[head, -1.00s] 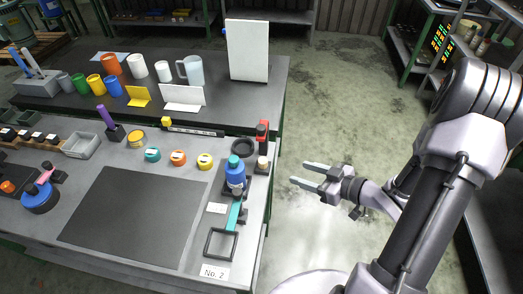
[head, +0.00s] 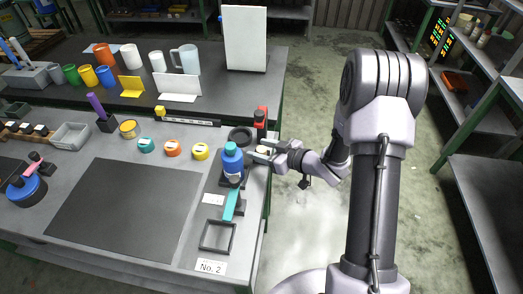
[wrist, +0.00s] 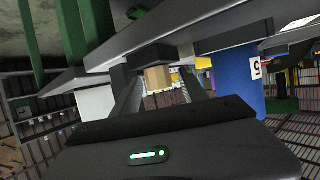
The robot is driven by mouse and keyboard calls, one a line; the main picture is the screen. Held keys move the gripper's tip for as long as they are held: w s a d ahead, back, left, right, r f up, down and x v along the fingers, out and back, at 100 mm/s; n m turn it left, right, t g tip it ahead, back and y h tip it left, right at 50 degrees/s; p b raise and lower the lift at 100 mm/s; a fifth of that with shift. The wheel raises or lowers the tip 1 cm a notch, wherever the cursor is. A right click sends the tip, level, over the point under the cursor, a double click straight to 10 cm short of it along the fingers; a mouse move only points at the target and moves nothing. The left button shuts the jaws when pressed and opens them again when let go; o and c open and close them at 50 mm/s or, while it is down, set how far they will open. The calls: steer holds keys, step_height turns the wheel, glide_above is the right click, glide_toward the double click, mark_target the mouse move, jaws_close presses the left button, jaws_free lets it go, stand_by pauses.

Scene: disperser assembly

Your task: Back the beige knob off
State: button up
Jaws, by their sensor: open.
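In the wrist view the beige knob (wrist: 158,77) shows between the two fingers (wrist: 160,92), under a dark block. I see no clear contact between fingers and knob. The knob's base is mostly hidden by my gripper in the head view.
The blue bottle (head: 233,160) stands close left of my fingers; its blue side also fills the right of the wrist view (wrist: 238,80). A red-topped post (head: 260,118) and a black ring (head: 241,135) stand just behind. Open floor lies right of the bench.

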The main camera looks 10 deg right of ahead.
jaws_close()
